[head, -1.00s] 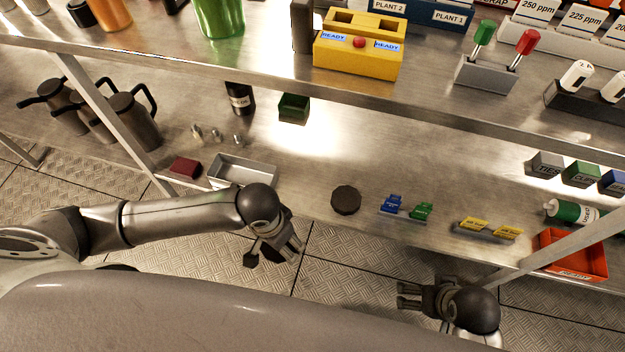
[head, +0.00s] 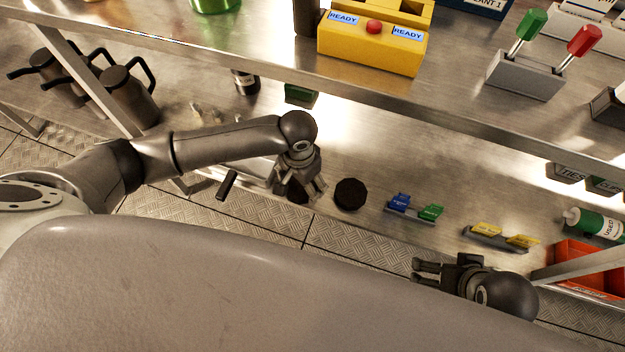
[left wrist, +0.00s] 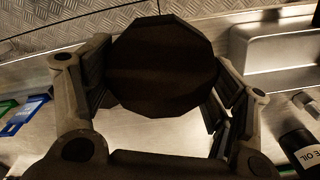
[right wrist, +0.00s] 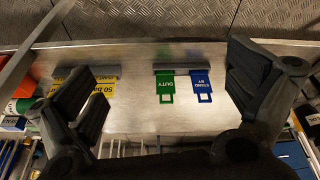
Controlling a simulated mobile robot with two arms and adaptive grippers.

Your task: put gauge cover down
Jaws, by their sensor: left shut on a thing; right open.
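My left gripper (head: 299,188) is shut on a dark, many-sided disc, the gauge cover (left wrist: 160,68), which fills the space between its fingers in the left wrist view. In the head view the gripper is at the lower shelf's front edge, and the cover is mostly hidden by the fingers. A similar dark round piece (head: 350,194) lies on the shelf just to the right. My right gripper (head: 418,270) is open and empty in front of the shelf; its spread fingers also show in the right wrist view (right wrist: 160,90).
Blue and green tags (head: 414,208) and yellow tags (head: 497,236) stand along the shelf's front edge. A metal tray (left wrist: 280,45) is beside the left gripper. A red bin (head: 575,262) is at right. The shelf behind the dark round piece is clear; the upper shelf overhangs.

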